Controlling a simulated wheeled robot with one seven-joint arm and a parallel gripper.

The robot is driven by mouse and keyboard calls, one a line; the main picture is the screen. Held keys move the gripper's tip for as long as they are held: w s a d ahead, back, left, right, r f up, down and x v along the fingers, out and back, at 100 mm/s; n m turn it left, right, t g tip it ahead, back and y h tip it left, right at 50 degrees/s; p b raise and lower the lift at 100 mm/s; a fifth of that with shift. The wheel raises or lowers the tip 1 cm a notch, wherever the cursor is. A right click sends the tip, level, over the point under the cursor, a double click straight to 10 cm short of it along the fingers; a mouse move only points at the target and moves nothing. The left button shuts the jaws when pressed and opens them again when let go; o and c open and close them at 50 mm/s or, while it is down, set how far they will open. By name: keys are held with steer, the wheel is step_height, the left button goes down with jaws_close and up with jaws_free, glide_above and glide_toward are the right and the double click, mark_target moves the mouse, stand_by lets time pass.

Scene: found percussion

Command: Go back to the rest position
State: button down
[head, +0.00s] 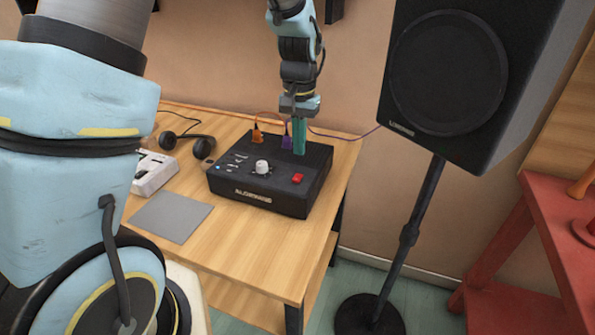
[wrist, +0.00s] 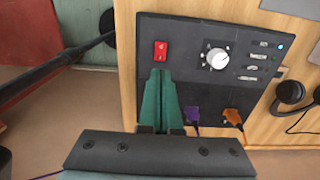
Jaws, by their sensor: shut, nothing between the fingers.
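My gripper (head: 299,138) has its two green fingers together and holds nothing. It points down over the rear part of a black box (head: 228,184) on the wooden table. In the wrist view the fingertips (wrist: 160,76) appear just short of a red switch (wrist: 160,50) on the box's top. The box also has a white knob (head: 262,167), and an orange plug (head: 257,136) and a purple plug (head: 287,142) stand at its back edge beside the fingers. I cannot tell whether the fingertips touch the box.
A black speaker (head: 447,70) on a stand is right of the table. Black headphones (head: 182,139), a white device (head: 152,172) and a grey mat (head: 171,216) lie left of the box. A red table (head: 550,215) is at the far right. A purple cable (head: 340,135) runs toward the speaker.

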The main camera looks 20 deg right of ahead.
steer(key=shift+r, duration=0.3)
steer(key=s+a+r+n, duration=0.1)
steer(key=a+n, duration=0.1)
steer(key=a, duration=0.8)
steer(key=s+a+r+n+t, duration=0.1)
steer(key=a+r+n, duration=0.1)
steer(key=a, duration=0.8)
steer(key=s+a+r+n, duration=0.1)
steer(key=s+a+n, duration=0.1)
steer(key=a, duration=0.8)
steer(key=shift+r+n+t, duration=0.25)
steer(key=shift+n+t, duration=0.05)
steer(key=shift+n, duration=0.4)
steer(key=shift+a, duration=0.1)
